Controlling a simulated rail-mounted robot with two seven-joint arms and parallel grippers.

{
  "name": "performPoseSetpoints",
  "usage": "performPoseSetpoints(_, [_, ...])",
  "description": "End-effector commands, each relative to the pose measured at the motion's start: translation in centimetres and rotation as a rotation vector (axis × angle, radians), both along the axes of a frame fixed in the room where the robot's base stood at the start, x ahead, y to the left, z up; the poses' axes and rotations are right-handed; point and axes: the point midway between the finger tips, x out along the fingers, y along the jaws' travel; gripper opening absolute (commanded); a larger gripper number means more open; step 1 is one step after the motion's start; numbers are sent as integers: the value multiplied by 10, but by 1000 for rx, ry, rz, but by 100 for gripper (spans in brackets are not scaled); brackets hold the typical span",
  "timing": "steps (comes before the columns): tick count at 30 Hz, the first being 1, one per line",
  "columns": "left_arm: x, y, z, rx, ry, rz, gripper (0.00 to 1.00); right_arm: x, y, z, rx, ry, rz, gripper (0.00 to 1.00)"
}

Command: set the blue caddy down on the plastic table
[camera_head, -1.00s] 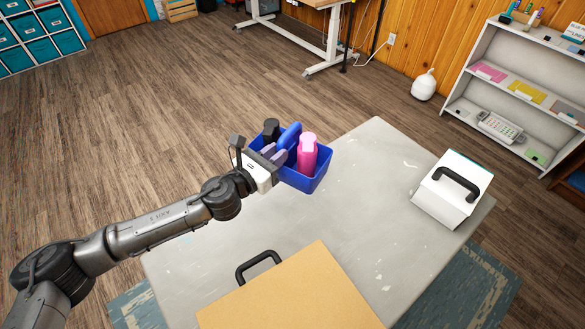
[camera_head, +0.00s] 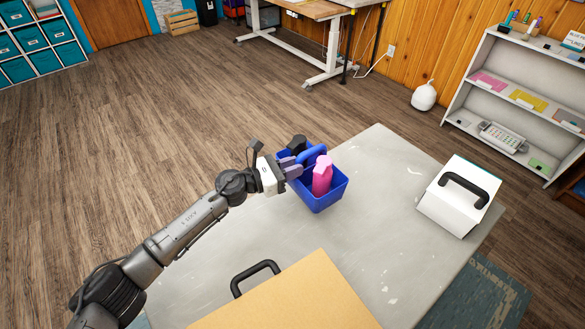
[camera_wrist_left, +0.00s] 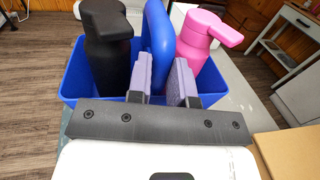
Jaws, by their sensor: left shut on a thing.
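The blue caddy (camera_head: 323,201) is over the far part of the grey plastic table (camera_head: 240,243). It looks upright; I cannot tell whether its base touches the tabletop. It holds a pink bottle (camera_head: 322,177) and a black bottle (camera_head: 297,144), seen larger in the left wrist view as a pink pump bottle (camera_wrist_left: 203,42) and a black one (camera_wrist_left: 106,50). My left gripper (camera_head: 291,167) is shut on the caddy's blue handle (camera_wrist_left: 158,40), its purple-grey finger pads (camera_wrist_left: 162,80) on either side of it. My right gripper is out of view.
A white box with a black handle (camera_head: 459,197) stands on the table's right side. A tan board or case (camera_head: 290,299) with a black handle lies at the near edge. The table between them is clear. A white shelf (camera_head: 520,100) stands beyond at right.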

Motion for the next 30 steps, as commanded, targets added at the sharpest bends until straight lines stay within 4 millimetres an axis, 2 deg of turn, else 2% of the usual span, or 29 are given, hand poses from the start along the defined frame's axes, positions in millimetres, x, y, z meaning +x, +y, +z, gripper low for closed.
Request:
performPoseSetpoints(16, [-1, 2, 2, 0, -8, 19, 0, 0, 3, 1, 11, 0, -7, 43])
performPoseSetpoints(30, [-1, 1, -28, 0, -8, 18, 0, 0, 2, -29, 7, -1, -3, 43])
